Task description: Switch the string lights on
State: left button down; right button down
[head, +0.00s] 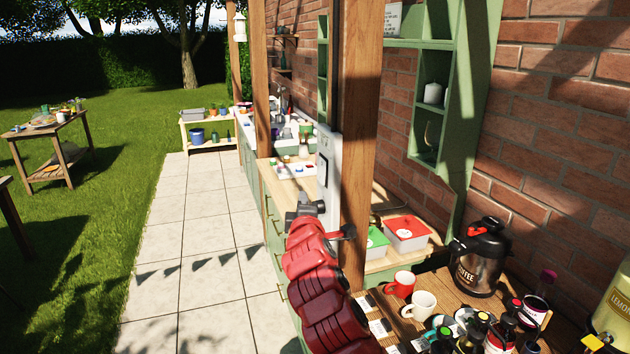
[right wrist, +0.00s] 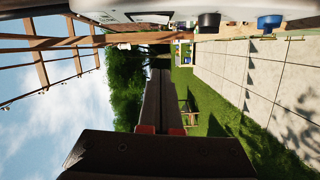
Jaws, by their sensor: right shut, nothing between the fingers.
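A white switch panel (head: 329,150) is fixed to a wooden post (head: 358,120) in the middle of the head view. A dark square part shows on its face, too small to read. My left gripper is out of view.
A counter at lower right holds a coffee urn (head: 478,258), a red mug (head: 401,284), a white mug (head: 419,305) and several bottles. The paved path (head: 205,225) to the left is clear.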

aim_at(322, 171)
jog(key=w+d+p, duration=0.3)
jog(key=w+p, duration=0.7)
jog(key=w, duration=0.1)
jog(key=shift+w+f, duration=0.2)
jog(key=shift+f, duration=0.25)
dwell(0.7)
